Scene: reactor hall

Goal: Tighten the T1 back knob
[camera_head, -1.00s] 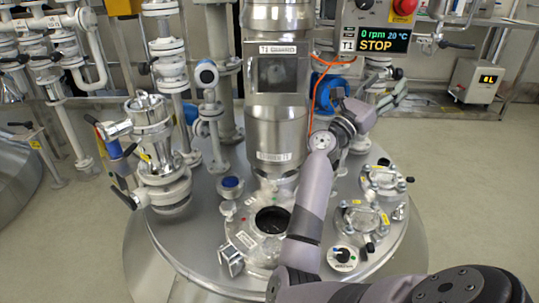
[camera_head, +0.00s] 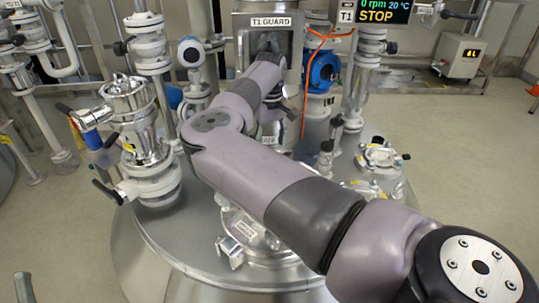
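The T1 reactor's round steel lid (camera_head: 170,235) fills the lower middle. A column above it bears a window labelled "T1 GUARD" (camera_head: 264,22). My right arm comes in from the lower right, crosses the lid, bends at the left and reaches back to the guard. My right gripper (camera_head: 272,108) is in front of the column, partly hidden by my own arm; its fingers are not clear. A fitting with small dark knobs (camera_head: 380,158) sits on the lid's right side. I cannot tell which knob is the back one. My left gripper is out of view.
A steel valve assembly (camera_head: 145,150) stands on the lid's left. A blue-flanged pipe (camera_head: 322,73) and an orange cable (camera_head: 306,70) are behind my arm. A display (camera_head: 384,12) reads "0 rpm 20 °C STOP".

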